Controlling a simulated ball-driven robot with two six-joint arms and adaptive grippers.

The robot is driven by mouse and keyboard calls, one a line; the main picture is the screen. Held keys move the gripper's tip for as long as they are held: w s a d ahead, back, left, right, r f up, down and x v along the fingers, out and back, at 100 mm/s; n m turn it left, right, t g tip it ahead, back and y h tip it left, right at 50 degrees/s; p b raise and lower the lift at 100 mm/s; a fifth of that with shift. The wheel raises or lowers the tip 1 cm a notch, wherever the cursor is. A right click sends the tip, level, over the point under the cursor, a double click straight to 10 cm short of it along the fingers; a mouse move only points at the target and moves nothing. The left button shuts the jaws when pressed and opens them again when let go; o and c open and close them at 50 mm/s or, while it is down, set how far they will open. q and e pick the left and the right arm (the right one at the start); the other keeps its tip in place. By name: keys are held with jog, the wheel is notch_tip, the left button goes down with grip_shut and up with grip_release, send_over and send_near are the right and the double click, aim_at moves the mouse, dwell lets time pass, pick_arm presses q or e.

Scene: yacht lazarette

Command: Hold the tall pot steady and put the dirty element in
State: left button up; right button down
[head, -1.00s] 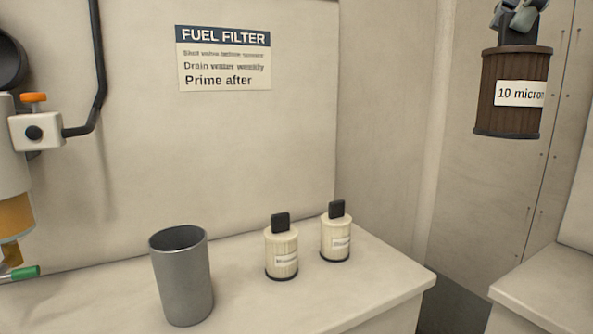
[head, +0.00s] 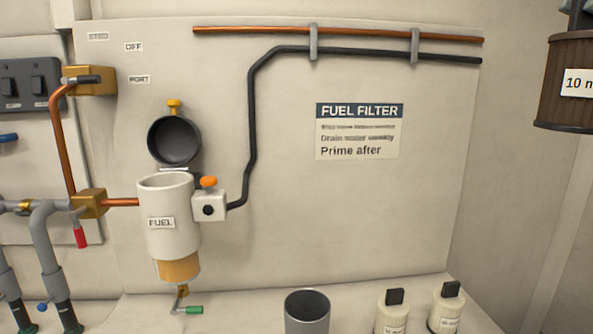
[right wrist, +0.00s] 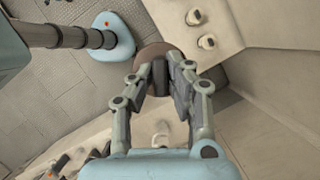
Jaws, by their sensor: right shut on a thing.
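The tall pot (head: 307,314) is a grey, open-topped cylinder standing upright on the bench at the bottom of the head view. Its lower part is cut off. The dirty element (head: 562,62) is a brown pleated cylinder with a "10 micron" label, partly out of the head view at the right edge. It hangs upright in the air, right of and above the pot, apart from it. My right gripper (right wrist: 160,76) is shut on its black top tab, and the brown element (right wrist: 147,53) shows behind the fingers in the right wrist view. My left gripper is in neither view.

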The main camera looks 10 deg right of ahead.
jog(key=shift+f, duration=0.2)
pick_arm(q)
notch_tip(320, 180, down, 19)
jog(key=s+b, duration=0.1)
jog(key=b, duration=1.7)
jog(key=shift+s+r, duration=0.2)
pick_arm(e)
notch_tip(320, 180, down, 19)
jog(key=shift+w, duration=0.25)
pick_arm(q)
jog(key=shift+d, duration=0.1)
pick_arm(e)
jog(key=shift+r, duration=0.1)
jog(key=shift+d, duration=0.1)
